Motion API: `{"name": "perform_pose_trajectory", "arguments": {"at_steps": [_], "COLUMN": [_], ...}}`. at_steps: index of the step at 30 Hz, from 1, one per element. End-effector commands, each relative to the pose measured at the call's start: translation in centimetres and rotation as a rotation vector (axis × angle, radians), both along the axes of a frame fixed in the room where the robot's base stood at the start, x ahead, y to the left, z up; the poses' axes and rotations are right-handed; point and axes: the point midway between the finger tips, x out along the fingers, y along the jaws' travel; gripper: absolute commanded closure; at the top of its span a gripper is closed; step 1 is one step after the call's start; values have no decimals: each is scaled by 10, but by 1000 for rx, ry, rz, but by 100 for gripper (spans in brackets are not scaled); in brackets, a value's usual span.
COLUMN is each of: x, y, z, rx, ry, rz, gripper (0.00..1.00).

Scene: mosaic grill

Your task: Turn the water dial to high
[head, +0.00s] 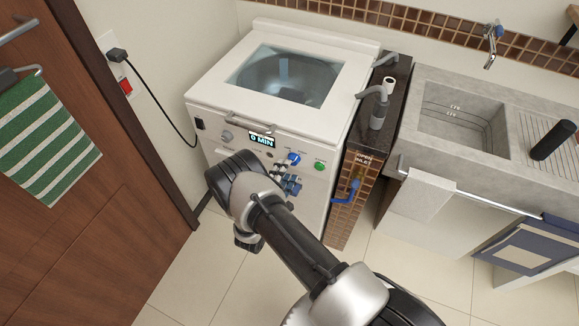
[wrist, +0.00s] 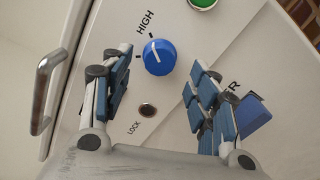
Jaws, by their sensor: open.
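The water dial is a round blue knob (head: 293,159) on the front panel of the white washing machine (head: 205,115). In the wrist view the blue dial (wrist: 160,60) has a white pointer line, which slants up and a little left in the picture, with the word HIGH above it. Small tick marks surround the dial. My gripper (wrist: 163,80) is open, its blue-padded fingers spread to the left and right of the dial in the picture. In the head view my gripper (head: 286,184) is just below the dial, partly hidden by my arm.
A green button (head: 319,166) is right of the dial, and a display (head: 262,140) reading 0 MIN is left of it. A metal handle (wrist: 46,88) sticks out at left in the wrist view. A blue-handled inlet valve (head: 353,188) is at the machine's right.

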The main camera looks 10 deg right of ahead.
Motion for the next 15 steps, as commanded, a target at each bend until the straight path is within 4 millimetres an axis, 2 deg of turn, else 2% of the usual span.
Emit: {"name": "perform_pose_trajectory", "arguments": {"at_steps": [3, 9, 15], "x": [-22, -52, -66], "y": [19, 39, 49], "z": [0, 0, 0], "rx": [-1, -2, 0], "ry": [2, 1, 0], "rz": [7, 4, 2], "gripper": [45, 45, 45]}}
